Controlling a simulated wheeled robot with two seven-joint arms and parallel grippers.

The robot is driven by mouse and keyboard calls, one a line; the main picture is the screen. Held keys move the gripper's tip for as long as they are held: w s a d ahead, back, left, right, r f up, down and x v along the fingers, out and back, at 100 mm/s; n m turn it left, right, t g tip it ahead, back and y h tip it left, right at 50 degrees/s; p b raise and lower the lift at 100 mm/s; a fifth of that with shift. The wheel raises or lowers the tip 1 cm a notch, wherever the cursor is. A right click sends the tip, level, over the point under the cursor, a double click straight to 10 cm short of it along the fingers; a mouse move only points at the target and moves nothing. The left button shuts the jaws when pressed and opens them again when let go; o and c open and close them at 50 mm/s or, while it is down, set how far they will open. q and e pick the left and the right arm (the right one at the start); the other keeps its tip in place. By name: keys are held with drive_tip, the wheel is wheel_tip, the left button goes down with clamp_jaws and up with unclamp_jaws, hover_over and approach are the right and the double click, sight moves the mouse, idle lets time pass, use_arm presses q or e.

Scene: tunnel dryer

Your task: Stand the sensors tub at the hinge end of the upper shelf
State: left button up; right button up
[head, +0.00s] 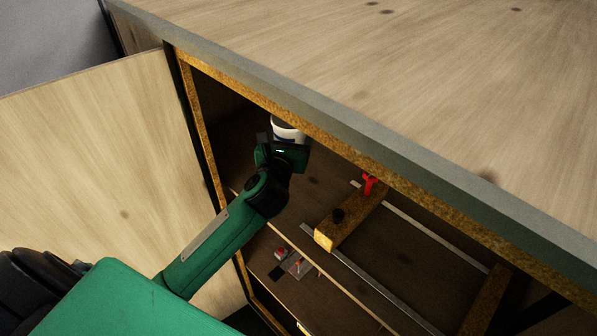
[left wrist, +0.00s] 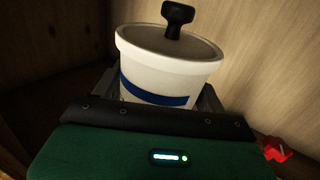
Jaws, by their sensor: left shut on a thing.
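The sensors tub (left wrist: 170,68) is a white round tub with a blue band and a black knob on its lid, upright in the left wrist view. In the head view its white side (head: 288,130) shows just under the cabinet's top edge, partly hidden. My left gripper (head: 277,147) is inside the cabinet, shut on the tub; it also shows in the left wrist view (left wrist: 155,105). The upper shelf (head: 320,185) lies below the gripper. The hinged door (head: 90,150) stands open at the left. I cannot tell whether the tub touches the shelf. My right gripper is not in view.
A wooden block (head: 345,222) with a black knob and a red part (head: 370,184) lies to the right, across metal rails (head: 370,275). Small red-marked items (head: 290,260) lie lower down. The cabinet's top front edge (head: 340,135) overhangs the opening.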

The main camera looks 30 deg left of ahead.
use_arm(q)
drive_tip(key=w+a+r, duration=0.3)
drive_tip(key=w+r, duration=0.2)
drive_tip(key=shift+n+y, duration=0.3)
drive_tip(key=shift+n, duration=0.1)
drive_tip(key=shift+w+f+b, duration=0.2)
drive_tip(key=shift+f+b, duration=0.8)
drive_tip(key=shift+f, duration=8.75)
drive_tip(key=shift+d, duration=0.1)
drive_tip(key=o, duration=1.3)
drive_tip(key=shift+f, duration=0.15)
